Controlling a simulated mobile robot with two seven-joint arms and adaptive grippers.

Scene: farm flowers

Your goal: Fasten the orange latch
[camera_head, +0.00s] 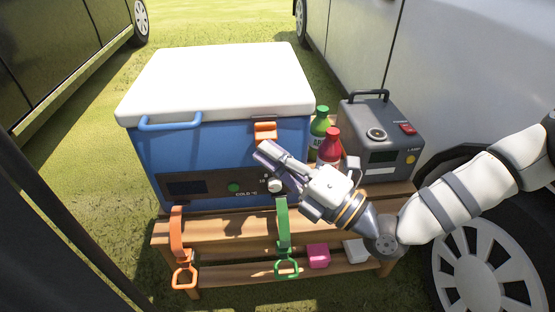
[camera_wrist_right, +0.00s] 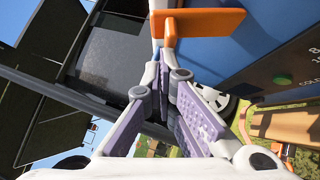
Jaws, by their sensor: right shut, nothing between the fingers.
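The orange latch (camera_head: 265,132) is on the front of the blue cooler (camera_head: 215,155), just below its white lid (camera_head: 220,80). The lid is down. My right gripper (camera_head: 264,152) is shut and empty, with its fingertips just below the latch. In the right wrist view the orange latch (camera_wrist_right: 200,22) spans the top, just beyond the fingertips (camera_wrist_right: 165,66). I cannot tell whether the fingers touch it or whether it is fastened. My left gripper is not in view.
The cooler stands on a wooden shelf (camera_head: 215,222) with hanging orange (camera_head: 177,235) and green (camera_head: 283,230) straps. Green (camera_head: 320,123) and red (camera_head: 330,147) bottles and a grey power unit (camera_head: 375,130) stand at right. Cars flank both sides.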

